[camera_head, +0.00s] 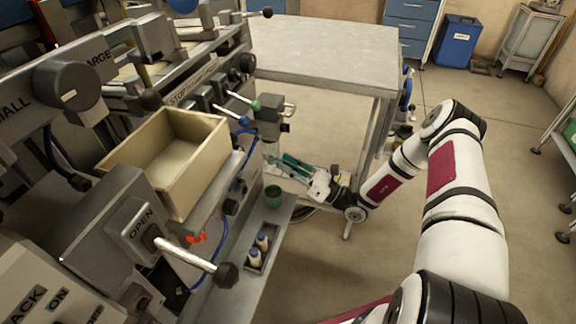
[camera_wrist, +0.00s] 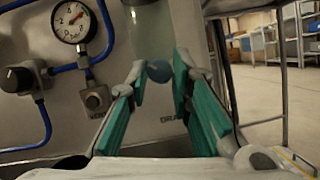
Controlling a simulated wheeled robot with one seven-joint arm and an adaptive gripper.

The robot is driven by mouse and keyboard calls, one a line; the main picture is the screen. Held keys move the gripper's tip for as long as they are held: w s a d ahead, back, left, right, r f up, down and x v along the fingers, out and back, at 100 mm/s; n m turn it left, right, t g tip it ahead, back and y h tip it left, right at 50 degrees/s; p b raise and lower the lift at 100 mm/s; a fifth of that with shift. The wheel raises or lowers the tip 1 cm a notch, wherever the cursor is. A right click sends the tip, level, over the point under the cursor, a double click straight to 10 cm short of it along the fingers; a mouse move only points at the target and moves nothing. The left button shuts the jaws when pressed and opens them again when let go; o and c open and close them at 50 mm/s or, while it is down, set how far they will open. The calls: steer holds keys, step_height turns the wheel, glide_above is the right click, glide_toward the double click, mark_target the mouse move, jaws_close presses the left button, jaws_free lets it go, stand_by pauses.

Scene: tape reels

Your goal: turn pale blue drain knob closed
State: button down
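The drain knob (camera_wrist: 159,71) is a small round blue knob on a grey panel, below a cloudy cylinder. It shows in the wrist view between my gripper's fingertips. My gripper (camera_wrist: 160,80) has green-padded fingers and is open, with one finger on each side of the knob. The fingers do not look closed on it; whether either tip touches it I cannot tell. A label starting "DRA" (camera_wrist: 170,120) is partly covered by the right finger. In the head view my gripper (camera_head: 288,161) reaches to the machine's side, and I cannot make out the knob there.
A pressure gauge (camera_wrist: 74,21), two dark fittings and blue hoses are left of my gripper in the wrist view. Open floor lies right.

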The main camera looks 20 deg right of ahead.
steer(key=shift+n, duration=0.4)
steer(key=n+g+y, duration=0.1)
steer(key=n+g, duration=0.1)
steer(key=n, duration=0.2)
steer(key=n+g+y+b, duration=0.1)
steer(key=n+g, duration=0.1)
steer(key=n, duration=0.2)
steer(key=n+g+y+b, duration=0.1)
steer(key=n+g, duration=0.1)
steer(key=n, duration=0.2)
steer(key=shift+w+d, duration=0.2)
steer(key=shift+w, duration=0.1)
steer(key=shift+n, duration=0.4)
steer(key=c, duration=1.4)
jaws_free()
steer(key=v, duration=1.2)
